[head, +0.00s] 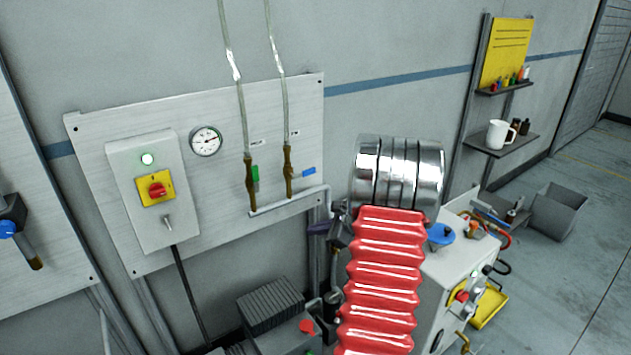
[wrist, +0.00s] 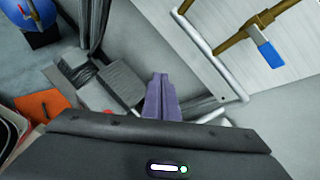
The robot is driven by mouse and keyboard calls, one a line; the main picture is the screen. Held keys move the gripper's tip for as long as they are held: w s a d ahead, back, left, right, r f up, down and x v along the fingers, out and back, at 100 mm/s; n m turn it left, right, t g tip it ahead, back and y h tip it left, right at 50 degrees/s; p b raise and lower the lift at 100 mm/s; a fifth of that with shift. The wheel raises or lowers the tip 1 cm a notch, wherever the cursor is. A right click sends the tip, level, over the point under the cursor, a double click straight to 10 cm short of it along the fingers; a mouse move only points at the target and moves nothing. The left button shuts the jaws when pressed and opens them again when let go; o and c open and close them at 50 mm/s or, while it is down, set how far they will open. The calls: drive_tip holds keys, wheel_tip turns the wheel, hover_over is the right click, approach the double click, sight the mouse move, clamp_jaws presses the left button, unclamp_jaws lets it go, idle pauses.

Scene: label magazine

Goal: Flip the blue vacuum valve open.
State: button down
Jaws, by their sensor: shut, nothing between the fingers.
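The blue vacuum valve handle (head: 308,171) sits on a brass valve body (head: 288,172) on the wall panel. The handle points out to the right, crosswise to its upright pipe. In the wrist view the blue handle (wrist: 271,56) shows at the upper right, sticking out from its brass body (wrist: 240,34).
A green-handled valve (head: 255,178) stands just left, its handle along the pipe. A metal rail pipe (head: 290,203) runs below both valves. A gauge (head: 206,140) and a switch box (head: 153,190) with a red knob are further left. A grey ribbed block (head: 270,304) is below.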

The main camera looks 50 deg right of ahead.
sight(309, 172)
drive_tip(key=w+d+r+m+t+h, duration=0.1)
drive_tip(key=d+r+m+h, duration=0.1)
drive_tip(key=d+m, duration=0.2)
drive_tip(key=w+d+r+m+t+h, duration=0.1)
drive_tip(key=d+r+m+h, duration=0.1)
drive_tip(key=d+m, duration=0.3)
drive_tip(key=d+r, duration=0.1)
drive_tip(key=d, duration=0.1)
drive_tip(key=shift+w+d+r+t+h, duration=0.3)
drive_tip(key=shift+d+r+t, duration=0.05)
drive_tip(key=shift+d+t, duration=0.05)
drive_tip(key=shift+w, duration=0.1)
drive_tip(key=x, duration=1)
drive_tip(key=shift+a+r, duration=0.1)
drive_tip(key=shift+r, duration=1.9)
drive_tip(key=shift+s, duration=0.25)
